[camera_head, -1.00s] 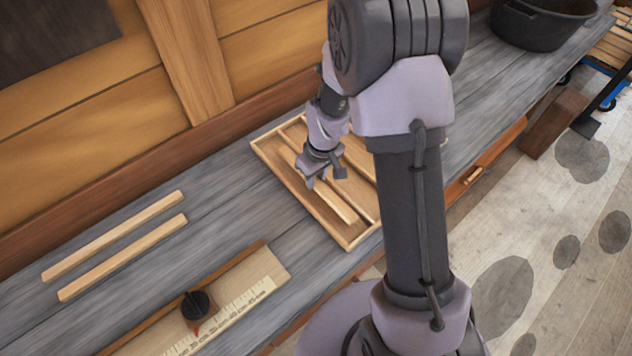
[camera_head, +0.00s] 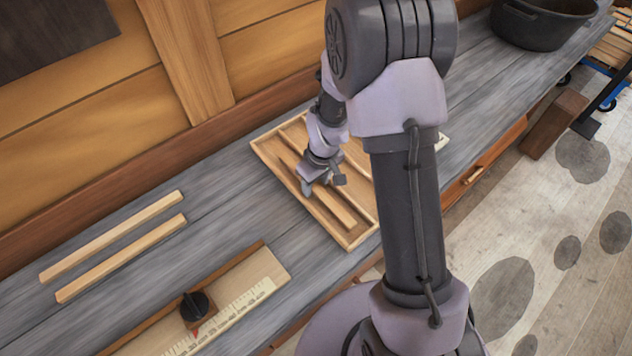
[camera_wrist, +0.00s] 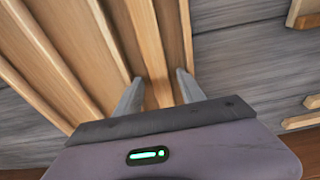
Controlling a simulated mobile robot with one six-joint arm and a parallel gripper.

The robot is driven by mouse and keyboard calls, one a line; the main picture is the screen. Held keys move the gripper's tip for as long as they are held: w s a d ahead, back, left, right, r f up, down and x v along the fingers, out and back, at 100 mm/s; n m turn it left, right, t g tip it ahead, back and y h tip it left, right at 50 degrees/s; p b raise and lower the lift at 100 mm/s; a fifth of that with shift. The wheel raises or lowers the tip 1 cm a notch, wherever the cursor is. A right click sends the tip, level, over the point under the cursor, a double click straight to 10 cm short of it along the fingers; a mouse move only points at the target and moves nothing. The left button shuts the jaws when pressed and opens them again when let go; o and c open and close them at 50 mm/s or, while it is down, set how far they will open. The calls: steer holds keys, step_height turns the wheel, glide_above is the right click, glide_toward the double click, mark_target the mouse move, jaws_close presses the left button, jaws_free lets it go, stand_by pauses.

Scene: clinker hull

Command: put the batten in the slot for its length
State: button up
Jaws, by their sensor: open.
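A shallow wooden tray (camera_head: 352,243) with lengthwise dividers stands on the grey bench. A pale batten (camera_head: 338,210) lies in one of its slots, and it also shows in the wrist view (camera_wrist: 148,45). My gripper (camera_head: 320,186) is low over the tray. In the wrist view my gripper (camera_wrist: 158,88) is open, with one finger on each side of the batten and visible gaps beside it. The batten's near end is hidden by the gripper body. Two more pale battens, an upper one (camera_head: 112,236) and a lower one (camera_head: 122,258), lie side by side on the bench at left.
A measuring board (camera_head: 262,277) with a printed scale and a black knob (camera_head: 198,308) lies at the front left. A dark tub (camera_head: 540,22) stands at the far right of the bench. The wooden wall (camera_head: 90,100) runs close behind. Bare bench lies between the loose battens and the tray.

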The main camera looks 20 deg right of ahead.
step_height(320, 180, up, 12)
steer(key=s+p, duration=0.2)
steer(key=p, duration=0.1)
step_height(320, 180, up, 7)
steer(key=m+t, duration=0.1)
steer(key=m, duration=0.1)
glide_above(320, 191)
steer(key=s+a, duration=0.1)
steer(key=s, duration=0.1)
steer(key=s+a+r+m+t, duration=0.1)
steer(key=s+a+r+m, duration=0.1)
steer(key=s+r, duration=0.4)
steer(key=s+a+r+m+t+y, duration=0.1)
steer(key=s+a+r+m+t, duration=0.1)
steer(key=s+r+m, duration=0.2)
steer(key=s+r, duration=0.3)
steer(key=s, duration=0.4)
steer(key=shift+s+a+r+m, duration=0.25)
steer(key=shift+s+a+m, duration=0.15)
